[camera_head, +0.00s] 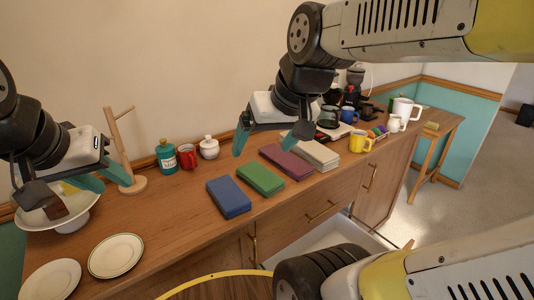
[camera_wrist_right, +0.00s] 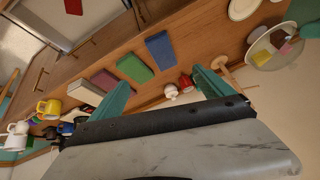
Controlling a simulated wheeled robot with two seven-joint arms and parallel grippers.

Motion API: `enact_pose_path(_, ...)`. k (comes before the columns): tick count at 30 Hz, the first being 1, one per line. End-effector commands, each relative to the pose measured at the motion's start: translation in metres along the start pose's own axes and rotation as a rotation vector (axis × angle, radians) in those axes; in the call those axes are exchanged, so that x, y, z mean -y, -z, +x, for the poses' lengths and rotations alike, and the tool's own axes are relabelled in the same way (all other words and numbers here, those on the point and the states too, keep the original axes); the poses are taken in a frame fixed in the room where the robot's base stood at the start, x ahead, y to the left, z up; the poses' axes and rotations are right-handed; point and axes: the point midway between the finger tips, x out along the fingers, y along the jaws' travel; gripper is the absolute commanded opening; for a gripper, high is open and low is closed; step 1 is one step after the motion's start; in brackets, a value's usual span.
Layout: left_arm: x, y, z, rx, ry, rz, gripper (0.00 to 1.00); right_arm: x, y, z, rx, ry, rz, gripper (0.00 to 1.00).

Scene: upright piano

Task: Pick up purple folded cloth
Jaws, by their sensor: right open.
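The purple folded cloth (camera_head: 286,161) lies flat on the wooden counter, between a green folded cloth (camera_head: 261,178) and a white folded cloth (camera_head: 314,153). In the right wrist view the purple cloth (camera_wrist_right: 104,81) shows partly beside one finger. My right gripper (camera_head: 270,137) is open and empty, above and behind the row of cloths, apart from the purple one; its two teal fingers are spread in the wrist view (camera_wrist_right: 160,88). My left gripper (camera_head: 92,180) hangs over the bowl at the left; its finger gap is unclear.
A blue folded cloth (camera_head: 229,197) lies left of the green one. A teal jar (camera_head: 166,157), red mug (camera_head: 187,156) and white lidded pot (camera_head: 208,148) stand behind. A yellow mug (camera_head: 361,141) is to the right. A wooden mug stand (camera_head: 122,150) and plates (camera_head: 116,255) are left.

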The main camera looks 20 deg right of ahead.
Motion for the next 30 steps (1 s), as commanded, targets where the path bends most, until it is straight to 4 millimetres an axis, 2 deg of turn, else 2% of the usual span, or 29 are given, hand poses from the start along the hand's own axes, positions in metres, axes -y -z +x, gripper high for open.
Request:
enact_pose_path(8, 0.0, 0.0, 0.0, 0.0, 0.0, 0.0, 0.36, -0.015, 0.037, 0.008, 0.05, -0.019, -0.025, 0.91)
enact_pose_path(13, 0.0, 0.0, 0.0, 0.0, 0.0, 0.0, 0.36, -0.032, 0.071, 0.021, 0.1, -0.037, -0.051, 0.91)
enact_pose_path(16, 0.0, 0.0, 0.0, 0.0, 0.0, 0.0, 0.36, -0.049, 0.099, 0.037, 0.144, -0.049, -0.073, 0.91)
enact_pose_path(20, 0.0, 0.0, 0.0, 0.0, 0.0, 0.0, 0.36, -0.078, 0.136, 0.069, 0.213, -0.064, -0.106, 0.91)
enact_pose_path(24, 0.0, 0.0, 0.0, 0.0, 0.0, 0.0, 0.36, -0.114, 0.168, 0.111, 0.288, -0.077, -0.143, 0.91)
enact_pose_path(30, 0.0, 0.0, 0.0, 0.0, 0.0, 0.0, 0.36, -0.17, 0.194, 0.183, 0.399, -0.083, -0.197, 0.91)
